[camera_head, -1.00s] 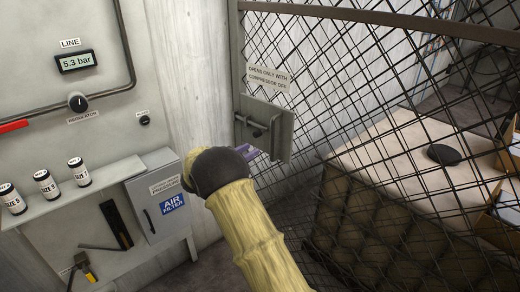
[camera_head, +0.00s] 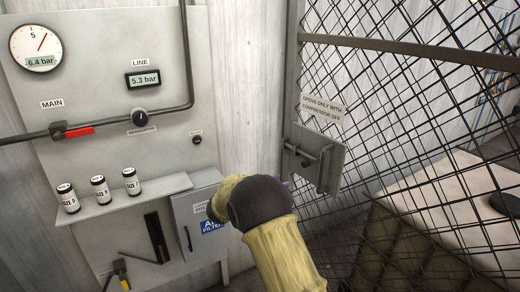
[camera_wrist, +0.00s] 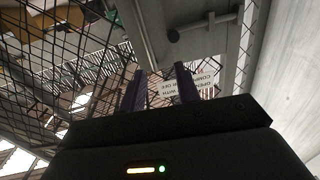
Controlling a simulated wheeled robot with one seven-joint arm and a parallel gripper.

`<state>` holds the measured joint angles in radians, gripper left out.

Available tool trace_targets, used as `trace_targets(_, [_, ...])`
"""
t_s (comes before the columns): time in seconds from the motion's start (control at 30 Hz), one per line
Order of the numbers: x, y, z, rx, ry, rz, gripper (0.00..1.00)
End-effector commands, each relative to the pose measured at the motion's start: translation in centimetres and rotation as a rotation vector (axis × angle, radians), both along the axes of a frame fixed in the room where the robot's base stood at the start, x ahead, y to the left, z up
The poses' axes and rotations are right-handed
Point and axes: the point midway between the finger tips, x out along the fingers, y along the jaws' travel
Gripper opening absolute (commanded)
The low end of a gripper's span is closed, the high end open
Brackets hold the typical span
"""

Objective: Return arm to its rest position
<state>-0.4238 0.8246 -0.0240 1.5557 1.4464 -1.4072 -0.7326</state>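My arm, in a yellow sleeve with a dark joint, rises from the bottom of the head view and hides my gripper there. In the wrist view my gripper (camera_wrist: 160,78) has two dark purple fingers standing apart, with no object between them. The mesh gate's latch plate (camera_head: 318,160) with its bolt is just right of my arm in the head view. In the wrist view, the latch metalwork (camera_wrist: 195,32) is beyond the fingertips, and a white sign shows behind the fingers. I cannot tell how far the fingers are from the latch.
The wire mesh gate (camera_head: 420,125) fills the right side, with a pale-topped surface behind it. At left, a grey panel holds a gauge (camera_head: 36,47), a red-handled valve (camera_head: 79,131) and a shelf (camera_head: 135,197) with three small canisters. A grey air filter box (camera_head: 188,225) is partly behind my arm.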

Motion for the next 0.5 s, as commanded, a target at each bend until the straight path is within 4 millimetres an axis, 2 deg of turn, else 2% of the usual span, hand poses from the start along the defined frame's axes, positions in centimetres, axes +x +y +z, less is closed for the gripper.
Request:
trace_targets(0.1, [1.1, -0.9, 1.9, 0.046, 0.001, 0.147, 0.32])
trace_targets(0.27, [1.5, -1.1, 3.2, 0.133, 0.061, 0.392, 0.32])
trace_targets(0.37, [0.5, -0.9, 3.3, 0.194, 0.131, 0.529, 0.32])
trace_targets(0.5, [-2.5, -0.6, 2.6, 0.283, 0.267, 0.691, 0.32])
